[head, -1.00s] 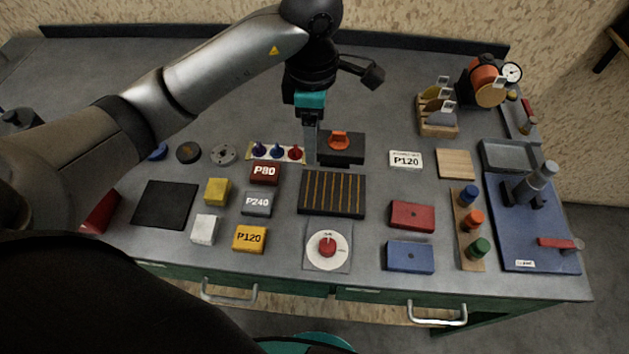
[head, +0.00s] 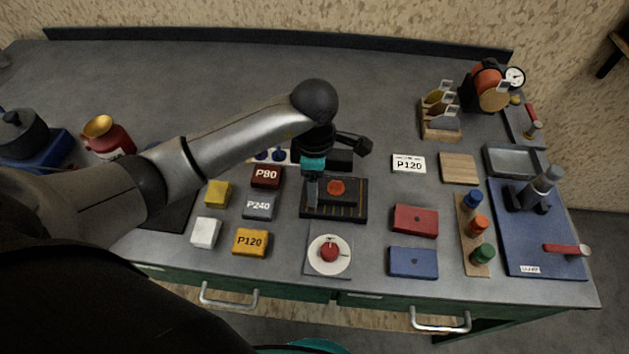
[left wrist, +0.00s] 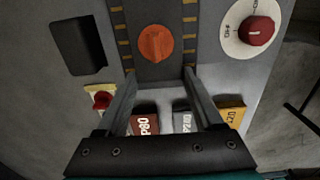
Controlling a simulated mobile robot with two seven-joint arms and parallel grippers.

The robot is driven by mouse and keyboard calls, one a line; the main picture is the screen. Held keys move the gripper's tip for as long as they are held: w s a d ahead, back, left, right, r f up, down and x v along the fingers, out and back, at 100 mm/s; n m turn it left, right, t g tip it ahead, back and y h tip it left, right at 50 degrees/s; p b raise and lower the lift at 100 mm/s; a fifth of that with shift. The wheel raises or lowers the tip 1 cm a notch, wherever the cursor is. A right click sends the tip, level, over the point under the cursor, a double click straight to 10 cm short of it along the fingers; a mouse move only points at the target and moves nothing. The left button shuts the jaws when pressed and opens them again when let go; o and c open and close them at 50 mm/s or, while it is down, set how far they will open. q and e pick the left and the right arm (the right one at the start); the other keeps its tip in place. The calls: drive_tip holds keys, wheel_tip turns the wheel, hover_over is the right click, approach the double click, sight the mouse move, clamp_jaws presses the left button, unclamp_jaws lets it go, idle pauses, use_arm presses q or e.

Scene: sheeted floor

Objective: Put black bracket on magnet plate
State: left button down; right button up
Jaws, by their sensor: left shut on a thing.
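My left gripper (head: 314,192) is shut on the bracket's left end. I cannot tell whether the bracket touches the plate. My right gripper is not in view.
A black block (head: 340,158) stands behind the plate. P80 (head: 266,175), P240 (head: 259,206) and P120 (head: 250,242) blocks lie to the left. A red-knob dial (head: 330,254) is in front. Red (head: 415,219) and blue (head: 413,261) boxes lie to the right.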

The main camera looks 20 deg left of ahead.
use_arm(q)
drive_tip(key=shift+c, duration=0.2)
unclamp_jaws()
drive_tip(key=shift+f, duration=0.1)
wheel_tip(320, 180, up, 12)
drive_tip(key=shift+r+p, duration=0.2)
drive_tip(key=shift+p, duration=0.1)
idle(0.4)
